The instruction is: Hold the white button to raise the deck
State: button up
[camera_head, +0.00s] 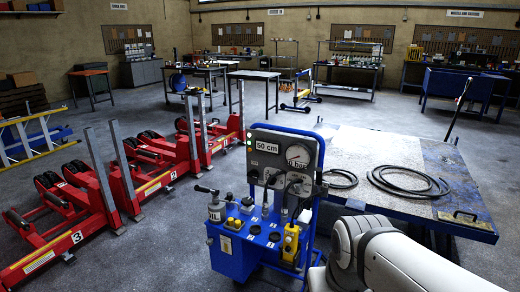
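A blue control trolley (232,262) stands at the lower centre. Its upright panel carries a "50 cm" sign (267,147), a round gauge (298,156) reading in bar, and a small green light. A yellow hand control (291,242) sits at the trolley's right front; its buttons are too small to make out. Several dark knobs and yellow caps sit on the trolley top. I cannot pick out the white button with certainty. A broad flat grey-topped deck (350,150) with a blue end stands behind to the right. My white arm enters at lower right; my gripper does not show.
Red jacks (130,190) with upright posts, numbered 2 and 3, stand at left. Black hoses (408,182) lie coiled on the deck. A yellow-and-white barrier (40,135) is at far left. Workbenches line the back. Open grey floor lies between the jacks and the trolley.

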jog(key=shift+c, duration=0.6)
grip_shut()
dwell(1.0)
